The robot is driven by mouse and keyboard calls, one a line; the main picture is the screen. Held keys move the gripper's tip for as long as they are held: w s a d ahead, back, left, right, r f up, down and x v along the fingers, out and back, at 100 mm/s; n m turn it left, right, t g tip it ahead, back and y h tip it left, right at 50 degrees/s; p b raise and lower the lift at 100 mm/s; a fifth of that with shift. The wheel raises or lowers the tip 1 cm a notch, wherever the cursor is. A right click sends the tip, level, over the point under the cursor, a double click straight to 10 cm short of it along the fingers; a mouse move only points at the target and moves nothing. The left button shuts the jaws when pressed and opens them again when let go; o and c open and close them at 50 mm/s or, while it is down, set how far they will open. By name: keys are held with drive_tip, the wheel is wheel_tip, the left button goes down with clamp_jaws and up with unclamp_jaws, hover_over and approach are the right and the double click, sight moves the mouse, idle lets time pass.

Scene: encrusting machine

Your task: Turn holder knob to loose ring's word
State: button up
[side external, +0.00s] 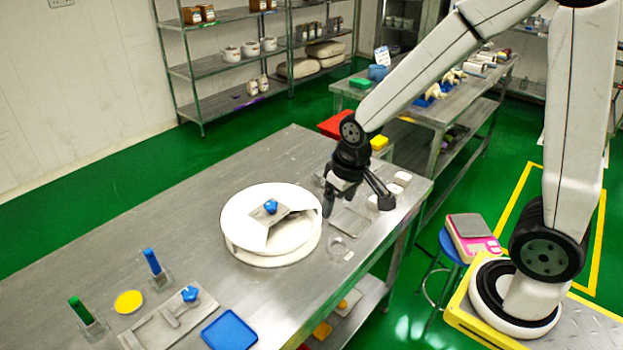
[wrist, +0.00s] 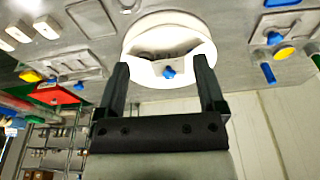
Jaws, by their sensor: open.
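A blue knob (side external: 270,206) sits on a small plate on the white round drum (side external: 240,240); it also shows in the wrist view (wrist: 169,72), between my fingers in the picture. A second blue knob (side external: 190,293) is on a grey plate (side external: 152,329) at the front left. I cannot tell which is the holder knob.
A shallow grey tray (side external: 350,222) and small white blocks (side external: 402,178) lie right. The table's back left is clear.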

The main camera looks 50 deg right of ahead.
drive_tip(key=w+f+m+g, duration=0.1)
drive_tip(key=w+m, duration=0.1)
drive_tip(key=w, duration=1.1)
drive_tip(key=m+g, duration=0.1)
hover_over(271, 204)
wheel_tip(271, 204, down, 4)
drive_tip(key=shift+a+f, duration=0.1)
drive_tip(key=shift+f, duration=3.9)
clamp_jaws()
